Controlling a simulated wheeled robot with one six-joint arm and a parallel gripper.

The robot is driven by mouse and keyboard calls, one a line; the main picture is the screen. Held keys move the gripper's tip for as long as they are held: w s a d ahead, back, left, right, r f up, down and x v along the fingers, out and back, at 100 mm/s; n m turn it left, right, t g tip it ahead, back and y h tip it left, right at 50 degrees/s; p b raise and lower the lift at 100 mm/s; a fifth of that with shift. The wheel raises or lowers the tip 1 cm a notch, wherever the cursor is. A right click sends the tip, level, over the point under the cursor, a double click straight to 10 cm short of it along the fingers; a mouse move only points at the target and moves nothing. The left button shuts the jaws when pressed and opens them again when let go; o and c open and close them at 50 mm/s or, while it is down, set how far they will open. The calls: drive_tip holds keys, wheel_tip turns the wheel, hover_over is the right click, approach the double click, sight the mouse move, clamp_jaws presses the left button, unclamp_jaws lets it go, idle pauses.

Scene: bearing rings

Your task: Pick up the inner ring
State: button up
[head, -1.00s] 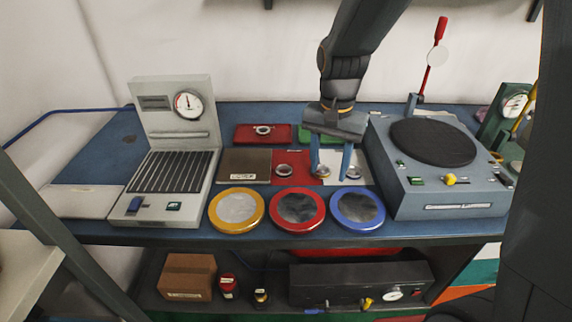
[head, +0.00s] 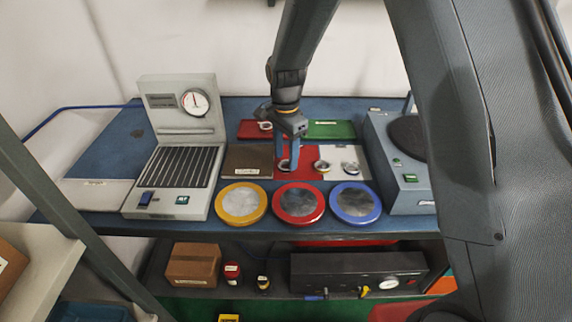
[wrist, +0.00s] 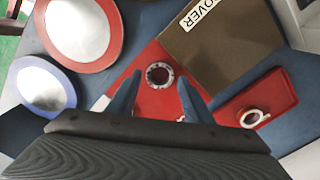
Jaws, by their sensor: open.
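A metal ring (head: 284,166) lies on the red mat (head: 297,174), left of the middle. In the wrist view this ring (wrist: 160,65) is round, steel-coloured and dark inside. My gripper (head: 288,168) is open and pointing down just over it. In the wrist view the ring shows between the two blue fingers of my gripper (wrist: 157,84), with nothing held. Two more rings lie to the right: one (head: 321,165) by the red mat's right edge and one (head: 350,167) on the white mat. I cannot tell by label which is the inner ring.
Another ring (head: 265,125) sits on a red tray (head: 248,130) behind; a green tray (head: 328,130) is beside it. A brown box marked COVER (head: 246,158) stands left. Yellow, red (head: 299,217) and blue-rimmed discs line the front. A gauge machine (head: 168,180) stands far left.

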drive_tip(key=shift+f, duration=1.05)
drive_tip(key=c, duration=0.8)
drive_tip(key=shift+c, duration=0.2)
drive_tip(key=shift+r, duration=0.15)
